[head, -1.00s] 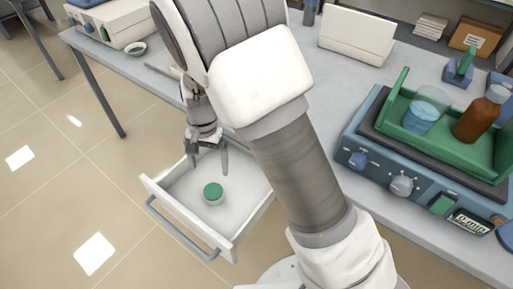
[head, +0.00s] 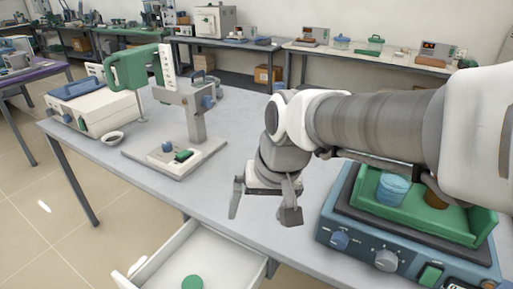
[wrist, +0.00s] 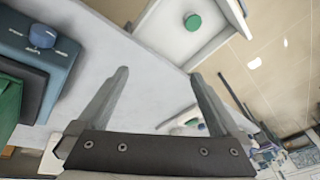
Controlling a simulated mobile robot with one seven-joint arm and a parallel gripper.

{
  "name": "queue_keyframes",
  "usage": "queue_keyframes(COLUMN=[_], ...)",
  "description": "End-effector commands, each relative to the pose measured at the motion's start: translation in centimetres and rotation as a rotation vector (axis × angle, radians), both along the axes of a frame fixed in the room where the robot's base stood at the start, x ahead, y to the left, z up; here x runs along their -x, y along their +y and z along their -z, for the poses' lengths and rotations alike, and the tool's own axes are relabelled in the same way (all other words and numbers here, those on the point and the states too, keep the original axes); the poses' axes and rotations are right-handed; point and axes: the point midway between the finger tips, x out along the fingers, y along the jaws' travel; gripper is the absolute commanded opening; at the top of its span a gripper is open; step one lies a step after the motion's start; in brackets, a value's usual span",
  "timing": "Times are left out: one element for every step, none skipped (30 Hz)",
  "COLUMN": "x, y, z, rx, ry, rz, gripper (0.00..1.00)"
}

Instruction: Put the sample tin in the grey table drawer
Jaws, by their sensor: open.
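The sample tin, seen as a round green lid (head: 192,283), is inside the open table drawer (head: 222,259). In the head view the tin is cut by the bottom edge. The wrist view shows the green-topped tin (wrist: 192,22) whole, resting on the pale drawer floor (wrist: 172,32). My gripper (head: 263,214) is open and empty, above the grey table top, up and to the right of the drawer in the head view. In the wrist view my open fingers (wrist: 157,80) have nothing between them, and the tin is apart from them.
A blue device with a green tray (head: 400,255) stands on the table (head: 130,185) close to the right of my gripper. A stand with a green head (head: 180,115), a small bowl (head: 112,138) and a white box device (head: 92,105) stand at left. Floor at lower left is clear.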

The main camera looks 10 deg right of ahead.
Motion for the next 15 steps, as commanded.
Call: queue_keyframes(x=[1.1,1.7,2.5,3.1,3.7,4.5,5.0,5.4,6.0,6.3,6.7,7.0,7.2,7.3,7.5], y=[-1.1,-1.7,-2.4,-2.9,-3.4,-3.9,-4.3,-4.7,-5.1,-5.3,-5.5,-5.8,-5.9,-6.0,-6.1], z=[-0.9,-1.2,-1.6,-1.9,-2.1,-2.4,-2.5,-2.6,-2.8,-2.8,-2.8,-2.9,-2.9,-2.9,-3.0], rx=[0.014,0.025,0.041,0.054,0.068,0.086,0.099,0.113,0.128,0.139,0.149,0.159,0.166,0.172,0.178], ry=[-0.039,-0.059,-0.084,-0.102,-0.119,-0.139,-0.154,-0.166,-0.182,-0.191,-0.199,-0.207,-0.212,-0.216,-0.22], rz=[-0.001,-0.006,-0.013,-0.015,-0.018,-0.023,-0.024,-0.027,-0.028,-0.03,-0.032,-0.033,-0.034,-0.034,-0.035], gripper=[1.0,1.0,1.0,1.0,1.0,1.0,1.0,1.0,1.0,1.0,1.0,1.0,1.0,1.0,1.0])
